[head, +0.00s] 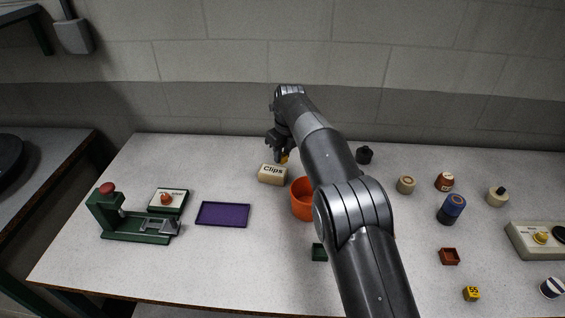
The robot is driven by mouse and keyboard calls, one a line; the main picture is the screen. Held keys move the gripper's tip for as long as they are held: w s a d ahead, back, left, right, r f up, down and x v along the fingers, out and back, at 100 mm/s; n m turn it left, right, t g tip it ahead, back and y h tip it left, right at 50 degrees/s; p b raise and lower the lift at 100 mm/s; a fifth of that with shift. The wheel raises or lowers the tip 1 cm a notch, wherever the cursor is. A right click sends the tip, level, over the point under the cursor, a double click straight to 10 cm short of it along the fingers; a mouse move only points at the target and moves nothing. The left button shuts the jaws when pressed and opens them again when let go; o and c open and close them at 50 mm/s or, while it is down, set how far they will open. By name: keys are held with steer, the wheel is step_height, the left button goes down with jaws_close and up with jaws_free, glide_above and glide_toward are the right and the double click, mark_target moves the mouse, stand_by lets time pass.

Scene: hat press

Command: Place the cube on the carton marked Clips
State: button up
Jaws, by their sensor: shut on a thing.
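The carton marked Clips (271,175) is a small cream box lying near the middle of the table, its label facing me. My gripper (282,155) points down just above or behind the carton's upper right edge. It is shut on a small yellow thing (285,159), probably a cube, mostly hidden by the fingers. I cannot tell whether the yellow thing touches the carton. Another yellow cube (472,294) with dark marks sits at the front right of the table.
An orange bowl (301,200) stands right of the carton, partly behind my arm. A purple tray (222,222) and a green press (115,219) are at left. Several round pots, a red-brown box (449,257) and a control box (538,243) are at right. The table's back left is clear.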

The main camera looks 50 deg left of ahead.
mark_target(283, 163)
steer(key=shift+f, duration=1.85)
steer(key=shift+f, duration=0.1)
steer(key=o, duration=1)
steer(key=shift+c, duration=0.2)
